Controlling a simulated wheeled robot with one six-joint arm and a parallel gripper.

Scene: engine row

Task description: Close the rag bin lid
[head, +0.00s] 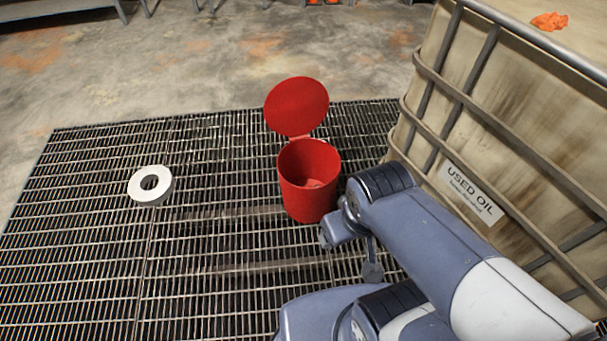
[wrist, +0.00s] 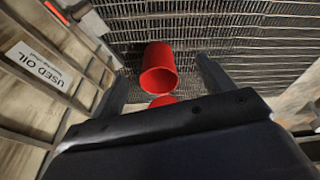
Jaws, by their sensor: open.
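The red rag bin (head: 308,190) stands upright on the floor grating in the head view. Its round red lid (head: 297,106) is raised, tipped up and back on the hinge at the bin's far side. In the wrist view the bin (wrist: 159,70) appears between my two open fingers (wrist: 162,88), with nothing held. Part of the lid (wrist: 162,101) shows there below the bin, mostly hidden by my gripper body.
A large caged tank labelled used oil (head: 432,130) stands close on the right, with an orange rag (head: 550,21) on top. A white ring (head: 150,184) lies on the grating (head: 90,215) at left. The grating between ring and bin is clear.

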